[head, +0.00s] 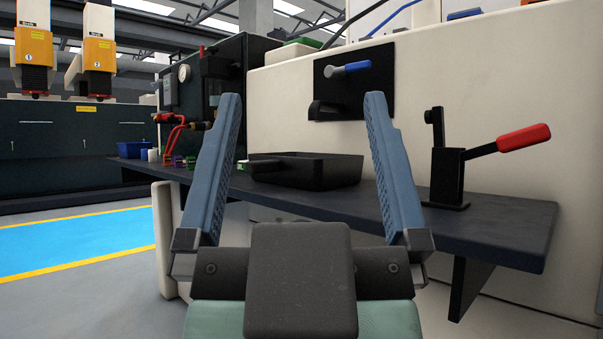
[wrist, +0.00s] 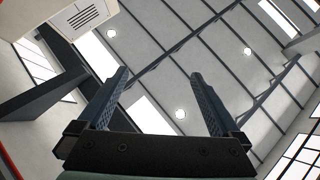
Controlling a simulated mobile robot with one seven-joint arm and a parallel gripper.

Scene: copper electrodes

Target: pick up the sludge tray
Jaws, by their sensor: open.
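The sludge tray (head: 318,172) is a shallow black tray with a handle pointing left. It sits on the dark shelf (head: 400,218) along the pale machine, in the middle of the head view. My gripper (head: 303,98) is open and empty, its two blue-grey fingers spread wide. In the head view the fingers frame the tray, with the gripper nearer the camera and apart from it. In the wrist view my gripper (wrist: 160,78) points toward the ceiling, and the tray does not show there.
A black toggle clamp with a red handle (head: 524,138) stands on the shelf at right. A blue-handled lever (head: 350,69) is on the machine above the tray. Red valves (head: 172,130), small coloured parts and a blue bin (head: 133,149) are at left. Floor at left is clear.

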